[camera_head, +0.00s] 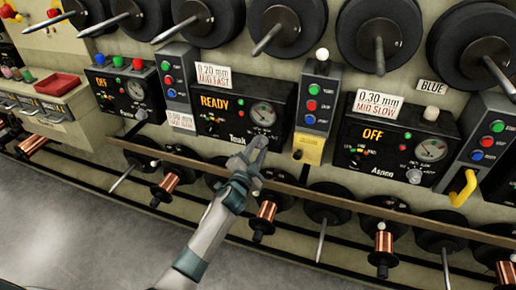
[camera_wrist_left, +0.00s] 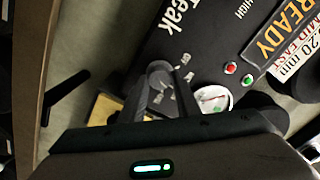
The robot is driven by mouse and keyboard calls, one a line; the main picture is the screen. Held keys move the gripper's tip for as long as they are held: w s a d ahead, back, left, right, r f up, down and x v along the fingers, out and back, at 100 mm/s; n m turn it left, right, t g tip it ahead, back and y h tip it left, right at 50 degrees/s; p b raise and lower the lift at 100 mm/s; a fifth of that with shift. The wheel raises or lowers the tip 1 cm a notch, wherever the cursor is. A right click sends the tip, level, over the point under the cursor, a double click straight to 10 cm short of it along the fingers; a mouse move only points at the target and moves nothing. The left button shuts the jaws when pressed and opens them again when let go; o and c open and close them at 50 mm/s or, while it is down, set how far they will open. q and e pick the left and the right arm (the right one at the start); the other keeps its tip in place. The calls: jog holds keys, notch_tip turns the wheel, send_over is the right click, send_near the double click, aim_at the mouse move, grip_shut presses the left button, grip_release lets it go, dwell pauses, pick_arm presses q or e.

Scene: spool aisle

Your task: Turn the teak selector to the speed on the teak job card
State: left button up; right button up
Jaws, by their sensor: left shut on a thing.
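The black Teak control box (camera_head: 225,108) shows an orange READY display, a round gauge and the name Teak. A white job card (camera_head: 213,76) reading 0.20 mm MID FAST stands on its top edge; part of it shows in the left wrist view (camera_wrist_left: 303,55). My left gripper (camera_head: 257,146) is at the lower right of the Teak box, shut on the teak selector. The selector is largely hidden by the fingers, and its pointing direction cannot be read. In the left wrist view the fingers (camera_wrist_left: 163,82) are at the selector, with small pale speed labels around it.
The Aspen box (camera_head: 385,140), showing OFF, has its own card (camera_head: 378,106) reading 0.30 mm MID SLOW. Button columns (camera_head: 318,104) flank the boxes. Large dark spools line above; a rail and copper spools (camera_head: 267,213) lie below.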

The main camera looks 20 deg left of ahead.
pick_arm(q)
jog(key=m, duration=0.3)
jog(key=shift+f+m, duration=0.1)
jog(key=shift+m, duration=2)
jog(key=o, duration=1)
jog(key=shift+o, duration=0.2)
jog(key=shift+s, duration=0.2)
